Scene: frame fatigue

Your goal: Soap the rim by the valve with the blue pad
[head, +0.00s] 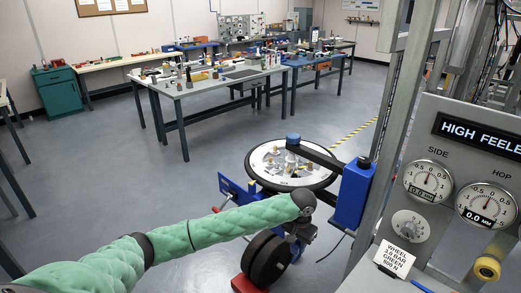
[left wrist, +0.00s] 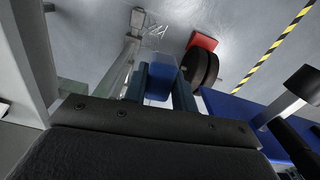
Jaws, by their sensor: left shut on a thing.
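A wheel (head: 322,184) with a black tyre lies flat on a blue stand in the head view, with several small parts on its round face. I cannot make out the valve. My left arm reaches in low before the wheel, and its gripper (head: 297,240) is at the near side, below the tyre; its fingertips are hard to see there. In the left wrist view my left gripper (left wrist: 162,92) is shut on the blue pad (left wrist: 161,72), which sits between the two fingers. The pad is not clear in the head view. My right gripper is not in view.
A blue upright block (head: 353,195) with a black arm over the wheel stands to the right. Black rollers (head: 265,260) on a red base (head: 246,284) are just left of my gripper. A gauge panel (head: 455,160) fills the right. Open floor lies left.

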